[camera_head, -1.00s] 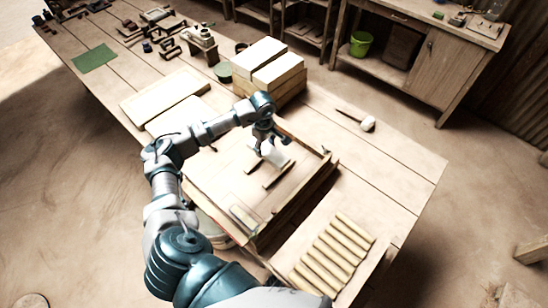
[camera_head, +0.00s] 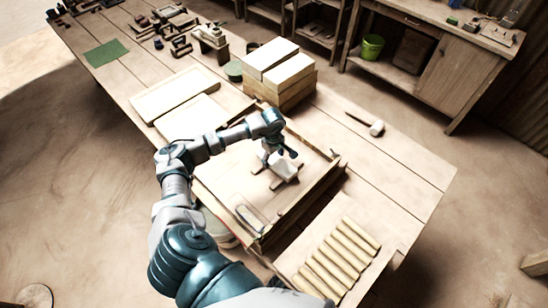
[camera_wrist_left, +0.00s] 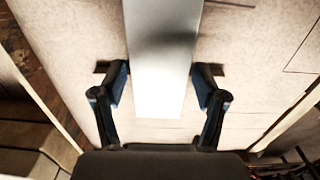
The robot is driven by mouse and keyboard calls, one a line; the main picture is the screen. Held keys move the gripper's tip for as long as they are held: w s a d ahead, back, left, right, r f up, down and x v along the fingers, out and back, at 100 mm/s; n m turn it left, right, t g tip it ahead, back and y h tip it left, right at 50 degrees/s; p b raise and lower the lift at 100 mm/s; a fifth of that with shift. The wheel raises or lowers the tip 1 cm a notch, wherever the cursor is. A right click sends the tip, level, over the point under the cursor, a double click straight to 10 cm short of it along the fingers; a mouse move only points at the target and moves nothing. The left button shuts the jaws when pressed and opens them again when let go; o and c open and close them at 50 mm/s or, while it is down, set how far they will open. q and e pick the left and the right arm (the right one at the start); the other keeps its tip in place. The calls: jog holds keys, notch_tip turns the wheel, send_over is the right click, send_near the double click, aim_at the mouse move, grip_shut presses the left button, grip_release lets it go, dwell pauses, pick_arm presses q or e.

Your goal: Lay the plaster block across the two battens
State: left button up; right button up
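The white plaster block (camera_head: 284,168) lies across the two dark brown battens (camera_head: 277,184) on the pale board inside the press frame. It looks flat, and batten ends stick out on both sides of it. My left gripper (camera_head: 279,155) is over the block. In the left wrist view the block (camera_wrist_left: 162,85) lies between the fingers (camera_wrist_left: 160,82), whose tips are close against its two long sides. A batten end (camera_wrist_left: 104,67) shows beside the left finger. The batten parts beneath the block are hidden. My right gripper is not in view.
Raised wooden rails (camera_head: 310,195) edge the press bed. Stacked blocks (camera_head: 278,72) stand behind it, and a mallet (camera_head: 375,127) lies to the right. Yellowish slats (camera_head: 338,258) lie at the front. Pale slabs (camera_head: 175,92) lie to the left. The table's right side is mostly clear.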

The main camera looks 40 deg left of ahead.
aim_at(276, 160)
pick_arm(q)
jog(key=shift+d+r, duration=0.15)
jog(key=shift+d, duration=0.1)
jog(key=shift+d+r+p, duration=0.3)
jog(key=shift+d+r, duration=0.05)
jog(key=shift+r, duration=0.1)
notch_tip(276, 160, up, 3)
jog(key=shift+f+b, duration=0.1)
jog(key=shift+b, duration=0.2)
notch_tip(276, 160, up, 9)
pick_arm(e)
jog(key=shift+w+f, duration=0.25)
pick_arm(q)
jog(key=shift+a+f, duration=0.1)
jog(key=shift+a, duration=0.2)
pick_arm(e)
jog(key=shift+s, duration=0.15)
